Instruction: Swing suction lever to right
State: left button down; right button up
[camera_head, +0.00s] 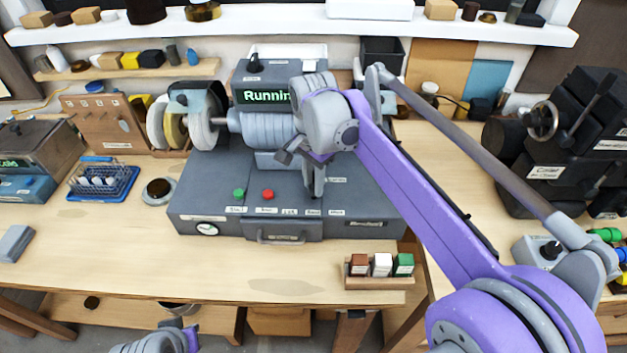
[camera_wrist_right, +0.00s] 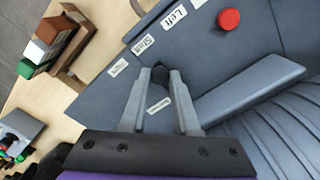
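The grey machine (camera_head: 365,212) in the middle of the table has a lit "Running" display (camera_head: 266,96) and a row of small labels along its front. My right gripper (camera_head: 311,192) reaches down to the right part of that row. In the right wrist view a small black lever (camera_wrist_right: 161,76) stands between the two fingertips, by labels that seem to read "Shift" and "Left". The fingers are apart around it; whether both press on it I cannot tell. The way the lever leans is hard to make out. Part of my left arm (camera_head: 165,338) shows at the bottom edge; its fingers are not clear.
A red button (camera_head: 268,195) and a green button (camera_head: 239,192) sit left of the gripper. A wooden holder with stamp-like blocks (camera_head: 380,278) stands at the table's front edge. A blue tray (camera_head: 104,183) lies on the left. The table front left of the holder is mostly clear.

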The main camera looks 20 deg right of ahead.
aim_at(329, 195)
grip_shut()
dwell(0.9)
jog(key=shift+d, duration=0.15)
jog(key=shift+s+d+n, duration=0.1)
jog(key=shift+d+n, duration=0.5)
jog(key=shift+n, duration=0.7)
jog(key=shift+d+n+p, duration=0.3)
jog(key=shift+d+n, duration=0.3)
jog(key=shift+n, duration=0.5)
jog(key=shift+d+n+p, duration=0.25)
jog(key=shift+d+n, duration=0.3)
jog(key=shift+n, duration=0.55)
jog(key=o, duration=0.8)
grip_release()
